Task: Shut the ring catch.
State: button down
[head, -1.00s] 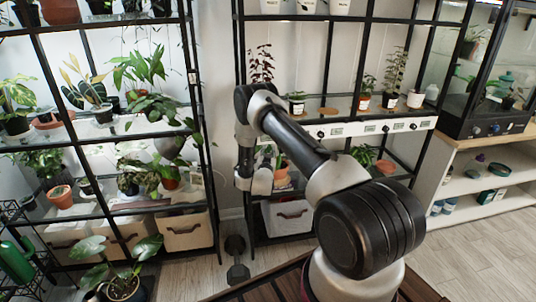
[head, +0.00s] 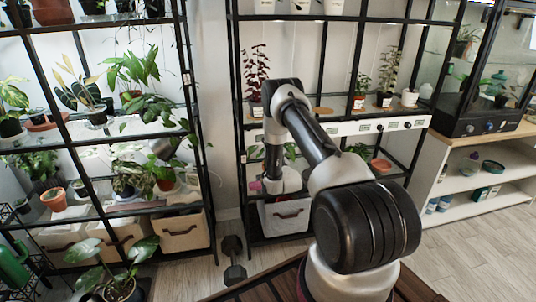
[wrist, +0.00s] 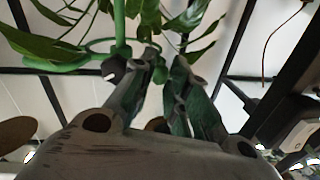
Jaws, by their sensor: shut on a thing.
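In the wrist view a green plant ring (wrist: 98,44) encircles a green stake (wrist: 120,22) among long leaves. A dark knob (wrist: 114,69) sits low on the stake. My gripper (wrist: 167,62) is at the ring's right side, its two fingers close together on a small green part of the ring, which I take as the catch. The fingers hide most of this part, so I cannot tell whether its ends meet. In the head view my arm reaches into the middle shelf unit and hides the ring and my fingertips.
Black shelf posts and bars (head: 237,110) stand close around my arm. Potted plants (head: 360,92) line the shelf to the right, above a white strip with knobs (head: 380,125). A fabric bin (head: 287,215) is below. A dumbbell (head: 234,262) lies on the floor.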

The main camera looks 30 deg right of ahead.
jog(key=c, duration=1.4)
grip_release()
jog(key=shift+o, duration=0.2)
